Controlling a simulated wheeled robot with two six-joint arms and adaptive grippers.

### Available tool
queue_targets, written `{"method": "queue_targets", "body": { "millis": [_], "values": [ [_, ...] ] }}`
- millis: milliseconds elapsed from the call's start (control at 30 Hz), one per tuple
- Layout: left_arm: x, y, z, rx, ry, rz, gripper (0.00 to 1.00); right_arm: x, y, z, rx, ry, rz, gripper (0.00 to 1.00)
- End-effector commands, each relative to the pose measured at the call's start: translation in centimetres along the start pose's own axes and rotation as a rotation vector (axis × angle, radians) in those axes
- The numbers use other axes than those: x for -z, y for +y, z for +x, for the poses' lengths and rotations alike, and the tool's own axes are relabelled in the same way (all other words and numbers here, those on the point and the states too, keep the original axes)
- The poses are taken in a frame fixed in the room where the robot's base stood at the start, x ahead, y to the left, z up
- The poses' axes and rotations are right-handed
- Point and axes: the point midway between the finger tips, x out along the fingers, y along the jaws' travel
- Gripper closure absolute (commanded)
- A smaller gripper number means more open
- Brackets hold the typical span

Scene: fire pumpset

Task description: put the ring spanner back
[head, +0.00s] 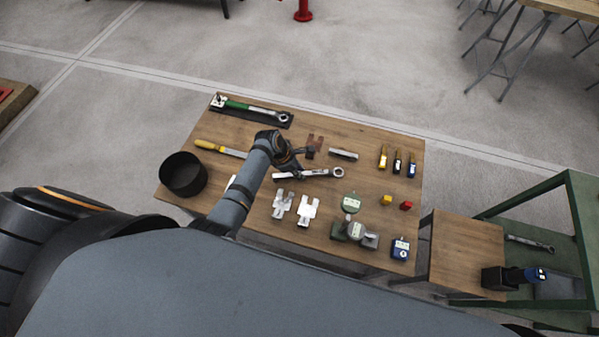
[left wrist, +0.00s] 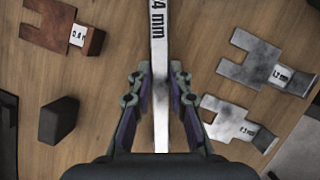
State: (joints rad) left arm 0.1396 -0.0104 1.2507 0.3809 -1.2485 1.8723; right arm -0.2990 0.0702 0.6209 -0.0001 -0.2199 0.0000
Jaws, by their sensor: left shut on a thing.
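A silver ring spanner (head: 318,173) with a ring end on the right lies level over the middle of the wooden table. It also shows in the left wrist view (left wrist: 159,60), running from the top down between the fingers, with a size label ending in "4 mm". My left gripper (head: 295,165) is shut on the spanner's shank. I cannot tell whether the spanner touches the table. A similar silver spanner (head: 530,243) lies on the green shelf unit at the right. My right gripper is out of view.
The wooden table (head: 236,135) carries a green-handled wrench (head: 250,107) on a black mat, a black bowl (head: 183,174), a yellow-handled tool (head: 218,149), metal gap gauges (head: 307,210), dial instruments (head: 352,203) and small markers (head: 397,161). A smaller wooden table (head: 462,250) stands right.

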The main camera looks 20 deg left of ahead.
Motion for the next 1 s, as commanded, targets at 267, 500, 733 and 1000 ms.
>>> {"method": "queue_targets", "body": {
  "millis": [267,500,733,1000],
  "values": [
    [0.1,0.0,0.2,0.000,0.000,0.000,0.59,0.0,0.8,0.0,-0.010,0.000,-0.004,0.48],
    [0.1,0.0,0.1,0.000,0.000,0.000,0.59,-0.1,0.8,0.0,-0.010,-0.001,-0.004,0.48],
    [0.0,0.1,-2.9,-0.003,0.000,0.000,0.59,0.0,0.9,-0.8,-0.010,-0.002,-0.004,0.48],
    [0.0,0.1,-9.3,-0.003,0.000,0.002,0.59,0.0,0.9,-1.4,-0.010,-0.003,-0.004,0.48]
  ]
}}
